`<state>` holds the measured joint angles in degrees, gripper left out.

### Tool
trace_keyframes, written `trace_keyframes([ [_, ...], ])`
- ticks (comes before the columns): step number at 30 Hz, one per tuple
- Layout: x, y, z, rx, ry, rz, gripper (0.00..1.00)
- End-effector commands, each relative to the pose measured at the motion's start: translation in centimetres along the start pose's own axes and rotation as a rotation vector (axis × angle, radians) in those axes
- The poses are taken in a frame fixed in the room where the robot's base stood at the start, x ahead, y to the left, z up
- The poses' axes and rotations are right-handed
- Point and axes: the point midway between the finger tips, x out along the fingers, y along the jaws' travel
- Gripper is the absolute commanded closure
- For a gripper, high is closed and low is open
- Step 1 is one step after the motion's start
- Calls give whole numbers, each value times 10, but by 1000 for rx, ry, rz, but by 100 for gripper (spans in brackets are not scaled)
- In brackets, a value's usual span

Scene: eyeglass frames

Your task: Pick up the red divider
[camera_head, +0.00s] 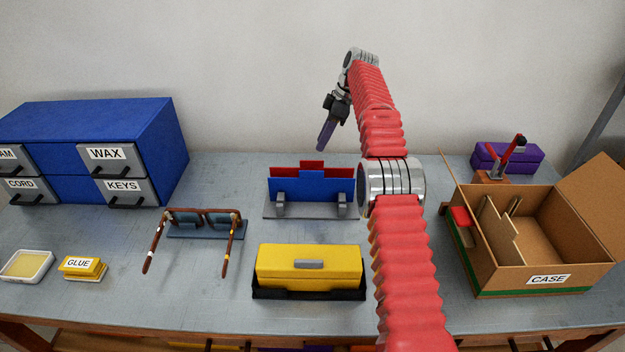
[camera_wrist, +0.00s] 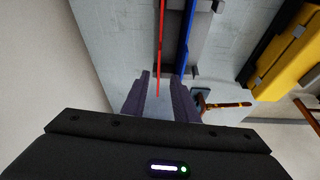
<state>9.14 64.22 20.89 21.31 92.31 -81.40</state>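The red divider (camera_head: 312,165) stands upright behind a blue divider (camera_head: 327,186) in a grey stand (camera_head: 300,216); only its top edge shows in the head view. In the wrist view the red divider (camera_wrist: 162,40) is a thin edge-on strip, with the blue divider (camera_wrist: 187,40) to its right. My gripper (camera_head: 326,136) hangs tilted above and behind the stand. In the wrist view my gripper (camera_wrist: 162,84) is open, its two dark purple fingers apart. The strip's lower end appears between the fingertips, but the fingers are not closed on it.
A yellow box (camera_head: 310,266) sits in front of the stand and eyeglasses (camera_head: 205,218) lie left. Blue drawers (camera_head: 140,140) stand at far left. An open cardboard case (camera_head: 540,280) and a purple box (camera_head: 520,158) are at right. Bare table surrounds the stand.

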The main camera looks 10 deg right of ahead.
Motion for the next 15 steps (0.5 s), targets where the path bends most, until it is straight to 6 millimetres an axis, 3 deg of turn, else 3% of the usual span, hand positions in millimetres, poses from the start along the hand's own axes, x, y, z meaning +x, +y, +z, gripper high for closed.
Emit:
trace_keyframes([
  [6, 28, 5, 12, -72, 17, -23, 73],
  [15, 31, 5, 14, -85, 19, -26, 73],
])
